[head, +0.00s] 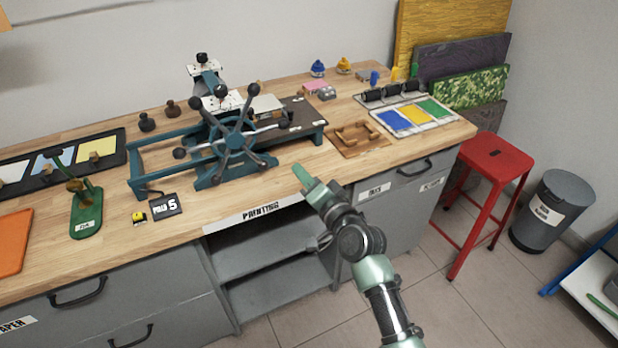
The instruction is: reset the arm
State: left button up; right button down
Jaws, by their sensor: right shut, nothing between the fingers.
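My right arm comes in from the bottom right. My left gripper is not in the head view.
A wooden workbench (110,215) carries a teal press (235,142) with a spoked wheel, a wooden tray (358,138), an ink tray (412,116) and a green stand (86,215). An open shelf (262,255) is below. A red stool (494,155) and grey bin (553,210) stand right.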

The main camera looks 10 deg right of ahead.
jog(key=s+d+f+n+g+h, duration=0.1)
jog(key=s+d+f+g, duration=0.15)
jog(key=s+f, duration=0.8)
jog(key=s+d+f+n+g+h, duration=0.2)
jog(key=s+f+g, duration=0.1)
jog(key=f, duration=1.4)
jog(key=s+d+f+n+g+h, duration=0.1)
jog(key=s+d+f+g, duration=0.2)
jog(key=s+f, duration=0.7)
jog(key=s+d+f+n+g+h, duration=0.1)
jog(key=s+d+f+n+g, duration=0.1)
jog(key=s+f, duration=0.5)
jog(key=s+d+f+n+g, duration=0.1)
jog(key=s+d+f, duration=0.3)
jog(key=s, duration=1)
jog(key=s+d+f+n+g+h, duration=0.1)
jog(key=s+d+f+n+g, duration=0.1)
jog(key=s+f, duration=0.7)
jog(key=shift+s+d+f+n+g+h, duration=0.35)
jog(key=shift+s+d+g, duration=0.35)
jog(key=shift+s+g, duration=0.35)
